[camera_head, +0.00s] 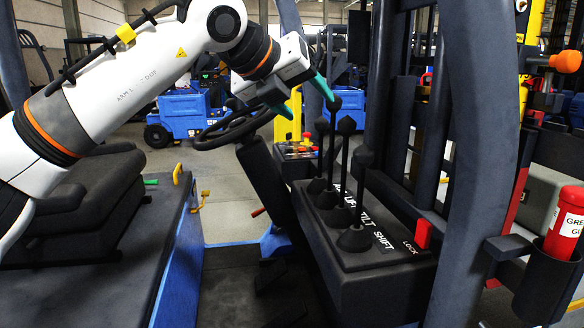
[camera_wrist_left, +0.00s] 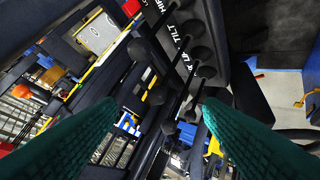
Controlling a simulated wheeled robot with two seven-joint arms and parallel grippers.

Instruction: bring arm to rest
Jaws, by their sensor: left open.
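My left gripper (camera_head: 305,97) hangs high at the centre of the head view, its two teal fingers apart and nothing seen between them. The levers stand on a black console (camera_head: 385,259) lettered TILT, SHIFT and LOCK. In the left wrist view the teal fingers are spread on both sides, with several round lever knobs (camera_wrist_left: 201,54) beyond them. My right gripper is not in view.
A steering wheel (camera_head: 238,128) lies left of and below the gripper. A black seat (camera_head: 90,200) is under my left arm. A dark pillar (camera_head: 478,150) stands at right, with a red switch (camera_head: 423,233) on the console and a red canister (camera_head: 567,222) beyond.

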